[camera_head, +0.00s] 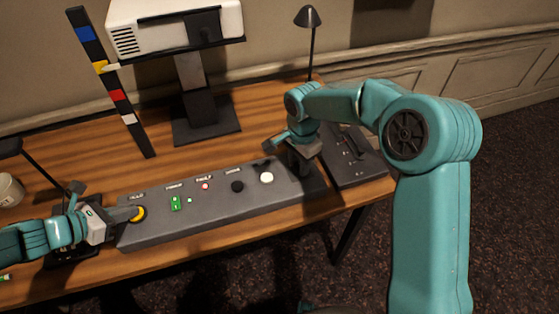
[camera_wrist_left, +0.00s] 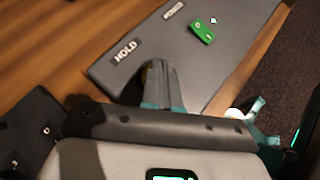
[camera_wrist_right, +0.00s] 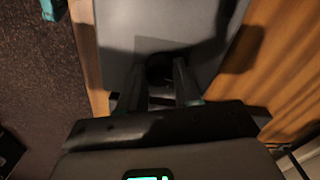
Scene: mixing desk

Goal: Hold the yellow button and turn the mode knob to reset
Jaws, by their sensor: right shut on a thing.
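A long grey panel (camera_head: 215,212) lies on the desk. The yellow button (camera_head: 139,214) is at its left end, by the HOLD label (camera_wrist_left: 126,50). My left gripper (camera_head: 113,219) is at the button; its fingers (camera_wrist_left: 160,82) look shut together, with their tips over the button and hiding most of it. I cannot tell if the button is pressed. My right gripper (camera_head: 298,163) points down at the panel's right end. In the right wrist view its fingers are around a dark round knob (camera_wrist_right: 159,66), apparently the mode knob. Its label and pointer cannot be read.
The panel also carries a green switch (camera_head: 175,203), a red light (camera_head: 205,186), a black round control (camera_head: 237,186) and a white button (camera_head: 267,178). A dark box (camera_head: 355,160) stands right of it. A monitor stand (camera_head: 205,125) and a striped bar (camera_head: 112,85) are behind.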

